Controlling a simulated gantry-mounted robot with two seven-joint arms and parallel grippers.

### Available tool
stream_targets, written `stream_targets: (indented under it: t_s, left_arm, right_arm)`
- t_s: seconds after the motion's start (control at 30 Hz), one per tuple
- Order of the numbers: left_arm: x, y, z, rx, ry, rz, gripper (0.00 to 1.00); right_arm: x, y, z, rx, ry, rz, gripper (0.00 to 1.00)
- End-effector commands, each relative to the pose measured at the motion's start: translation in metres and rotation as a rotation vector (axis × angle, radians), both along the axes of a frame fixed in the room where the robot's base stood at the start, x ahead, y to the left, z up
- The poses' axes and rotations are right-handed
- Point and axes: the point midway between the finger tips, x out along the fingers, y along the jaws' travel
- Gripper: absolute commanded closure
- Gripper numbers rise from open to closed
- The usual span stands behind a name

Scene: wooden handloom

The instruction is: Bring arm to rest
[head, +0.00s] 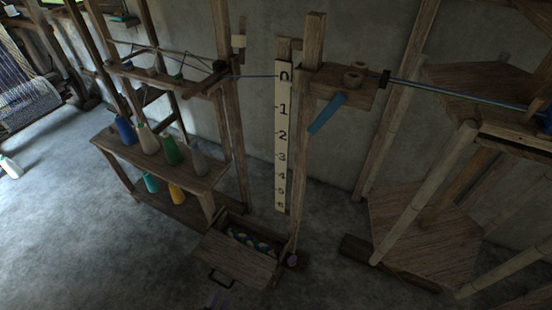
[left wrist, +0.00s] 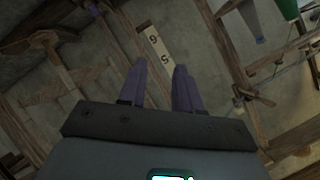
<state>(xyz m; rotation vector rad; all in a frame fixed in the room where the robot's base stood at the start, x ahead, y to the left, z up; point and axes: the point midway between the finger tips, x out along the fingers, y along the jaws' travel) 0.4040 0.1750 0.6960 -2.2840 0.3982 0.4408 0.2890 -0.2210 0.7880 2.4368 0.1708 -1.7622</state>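My left gripper (left wrist: 159,68) fills the lower middle of the left wrist view, with two purple fingers spread apart and only background seen between them. My right gripper is in neither view.
A numbered scale board (head: 283,140) hangs beside a wooden post (head: 304,150). A bench (head: 205,178) with several thread cones stands left of it. A slatted wooden frame (head: 425,235) stands at right. The grey floor (head: 80,240) at lower left is mostly clear.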

Motion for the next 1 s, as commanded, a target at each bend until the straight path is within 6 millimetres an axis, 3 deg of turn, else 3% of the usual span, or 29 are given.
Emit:
stream_targets:
  t_s: [0.03, 0.23, 0.43, 0.53, 0.63, 0.7, 0.87, 1.0]
  left_arm:
    - [-0.003, 0.003, 0.036, -0.065, 0.067, 0.053, 0.67]
    - [-0.03, 0.022, 0.103, -0.251, 0.353, 0.244, 0.67]
    - [-0.068, 0.037, 0.131, -0.322, 0.581, 0.403, 0.67]
    - [-0.091, 0.039, 0.133, -0.333, 0.7, 0.478, 0.67]
    - [-0.118, 0.042, 0.121, -0.341, 0.841, 0.59, 0.67]
    - [-0.117, 0.042, 0.15, -0.36, 0.837, 0.608, 0.67]
    - [-0.117, 0.042, 0.19, -0.359, 0.836, 0.605, 0.67]
    - [-0.117, 0.042, 0.234, -0.358, 0.836, 0.604, 0.67]
  right_arm:
    - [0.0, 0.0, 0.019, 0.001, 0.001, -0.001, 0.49]
    - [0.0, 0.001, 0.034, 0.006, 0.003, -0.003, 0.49]
    - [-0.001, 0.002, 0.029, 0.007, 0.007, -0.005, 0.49]
    - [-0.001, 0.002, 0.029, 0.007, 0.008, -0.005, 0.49]
    - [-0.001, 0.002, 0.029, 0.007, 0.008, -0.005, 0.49]
    - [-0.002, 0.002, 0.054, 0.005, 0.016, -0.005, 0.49]
    - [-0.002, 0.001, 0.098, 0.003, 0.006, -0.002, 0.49]
    - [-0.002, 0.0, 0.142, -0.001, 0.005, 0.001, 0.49]
